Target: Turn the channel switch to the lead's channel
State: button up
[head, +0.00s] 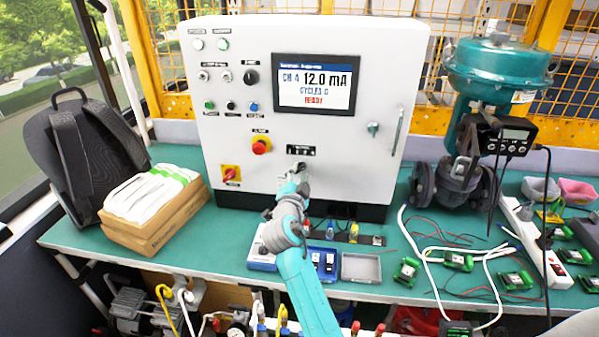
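The white control cabinet (375,165) stands upright on the green bench. Its screen (315,83) reads CH 4, 12.0 mA and CYCLES 0, with a small red label below. My gripper (297,172) is at the lower middle of the cabinet front, just under a small black label plate (302,151). A dark knob shows at its fingertips, partly hidden; I cannot tell whether the fingers touch it or are open. Dark leads (326,207) and a yellow plug (353,232) are at the cabinet's foot. The lead's channel cannot be read.
A red-and-yellow rotary switch (231,174) and a red emergency button (261,146) sit left of my gripper. A teal valve actuator (498,70) stands at right. Green modules (458,261) and white cable cover the right bench. A carton (155,220) is at left.

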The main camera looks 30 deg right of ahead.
jog(key=v, duration=0.9)
jog(key=shift+s+a, duration=0.15)
jog(key=shift+s, duration=0.15)
